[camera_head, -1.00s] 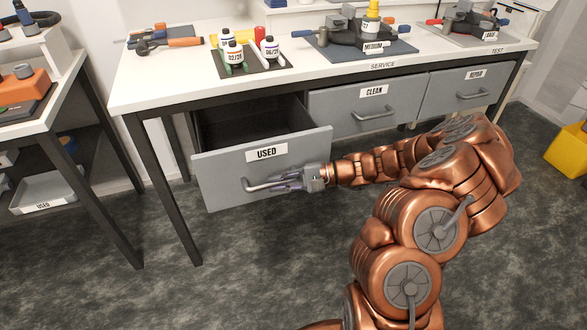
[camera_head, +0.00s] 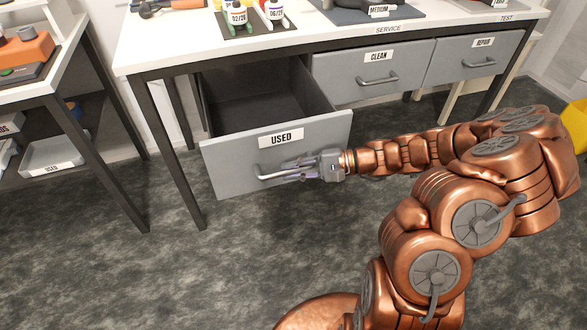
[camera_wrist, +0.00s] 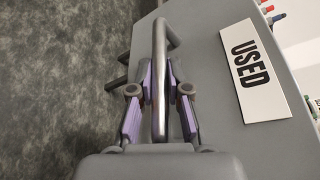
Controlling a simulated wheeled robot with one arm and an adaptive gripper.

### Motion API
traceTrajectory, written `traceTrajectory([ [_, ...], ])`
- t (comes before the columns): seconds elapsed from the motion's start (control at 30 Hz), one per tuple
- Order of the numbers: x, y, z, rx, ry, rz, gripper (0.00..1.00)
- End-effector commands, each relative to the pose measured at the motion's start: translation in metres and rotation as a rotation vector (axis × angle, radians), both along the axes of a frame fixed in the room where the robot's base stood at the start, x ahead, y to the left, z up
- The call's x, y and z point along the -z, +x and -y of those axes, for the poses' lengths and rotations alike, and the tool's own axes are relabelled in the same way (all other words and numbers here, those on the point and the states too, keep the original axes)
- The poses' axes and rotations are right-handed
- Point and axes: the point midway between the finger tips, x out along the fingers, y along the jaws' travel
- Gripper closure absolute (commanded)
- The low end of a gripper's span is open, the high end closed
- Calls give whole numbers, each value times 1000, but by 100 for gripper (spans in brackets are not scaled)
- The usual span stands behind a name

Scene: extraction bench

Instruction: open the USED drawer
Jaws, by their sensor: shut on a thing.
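The grey USED drawer (camera_head: 226,165) is pulled well out from under the bench at the left, and its inside looks empty in the head view. Its front carries a white USED label (camera_head: 281,139), which also shows in the wrist view (camera_wrist: 257,72). My gripper (camera_head: 288,173) is shut on the drawer's bar handle (camera_head: 262,172). In the wrist view the purple-padded fingers (camera_wrist: 160,85) sit on both sides of the handle bar (camera_wrist: 159,40). Part of the handle is hidden by the fingers.
The CLEAN drawer (camera_head: 337,73) and REPAIR drawer (camera_head: 448,69) are shut to the right. Bottles (camera_head: 238,14) stand on the white bench top (camera_head: 180,48). A side shelf (camera_head: 75,72) with a USED tray (camera_head: 40,170) stands at the left. The floor in front is clear.

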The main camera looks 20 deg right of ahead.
Motion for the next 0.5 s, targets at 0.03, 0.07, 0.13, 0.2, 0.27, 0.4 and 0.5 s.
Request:
traceTrajectory([
  [0.03,0,2,3,8,-4,2,100],
  [0.07,0,2,3,8,-4,2,100],
  [0.13,0,2,2,7,-3,2,83],
  [0.2,0,2,2,6,-3,1,76],
  [0.27,0,2,1,4,-2,1,69],
  [0.4,0,1,0,2,-2,1,59],
  [0.5,0,1,0,2,-2,1,59],
])
